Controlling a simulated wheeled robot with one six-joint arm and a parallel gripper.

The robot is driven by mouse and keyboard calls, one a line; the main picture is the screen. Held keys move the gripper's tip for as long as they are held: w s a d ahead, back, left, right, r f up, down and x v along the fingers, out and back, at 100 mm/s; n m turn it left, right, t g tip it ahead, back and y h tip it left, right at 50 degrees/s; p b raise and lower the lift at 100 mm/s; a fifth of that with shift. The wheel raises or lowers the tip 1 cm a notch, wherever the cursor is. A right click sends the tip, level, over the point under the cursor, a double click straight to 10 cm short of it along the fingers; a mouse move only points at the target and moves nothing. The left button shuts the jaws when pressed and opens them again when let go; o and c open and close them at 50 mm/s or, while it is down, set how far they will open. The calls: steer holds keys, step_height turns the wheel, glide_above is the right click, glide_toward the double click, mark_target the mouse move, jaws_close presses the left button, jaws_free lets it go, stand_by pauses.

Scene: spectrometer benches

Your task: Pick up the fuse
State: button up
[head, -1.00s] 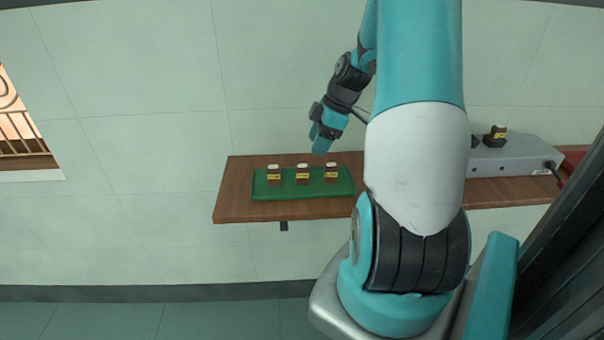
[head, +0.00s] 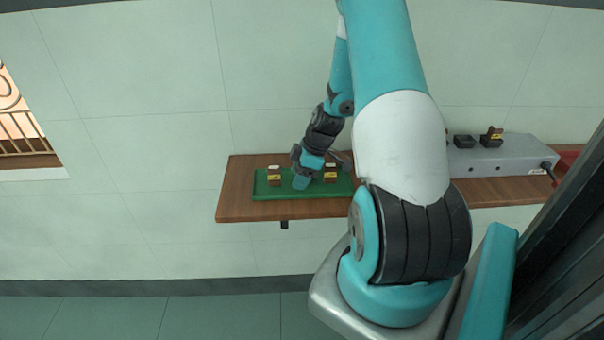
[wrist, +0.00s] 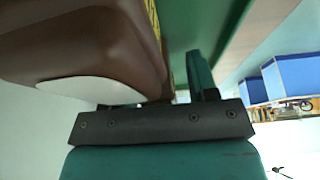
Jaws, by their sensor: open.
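The fuses are brown blocks with white tops and yellow labels. The left fuse (head: 274,176) and the right fuse (head: 330,173) stand on a green mat (head: 262,194) in the head view. My gripper (head: 303,181) is down at the middle of the mat and hides the middle fuse's place there. In the wrist view a fuse (wrist: 90,45) fills the upper left, very close to the jaws, its white end toward the gripper body. One finger shows to its right; the other is hidden. The gripper is open, and I cannot tell whether it touches the fuse.
The mat lies on a brown wooden shelf (head: 235,200) against a pale tiled wall. To the right a grey box (head: 515,150) carries a dark empty-looking socket (head: 464,141) and one holding a fuse-like block (head: 491,137). The shelf left of the mat is clear.

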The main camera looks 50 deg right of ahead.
jaws_close()
steer(key=shift+r, duration=0.1)
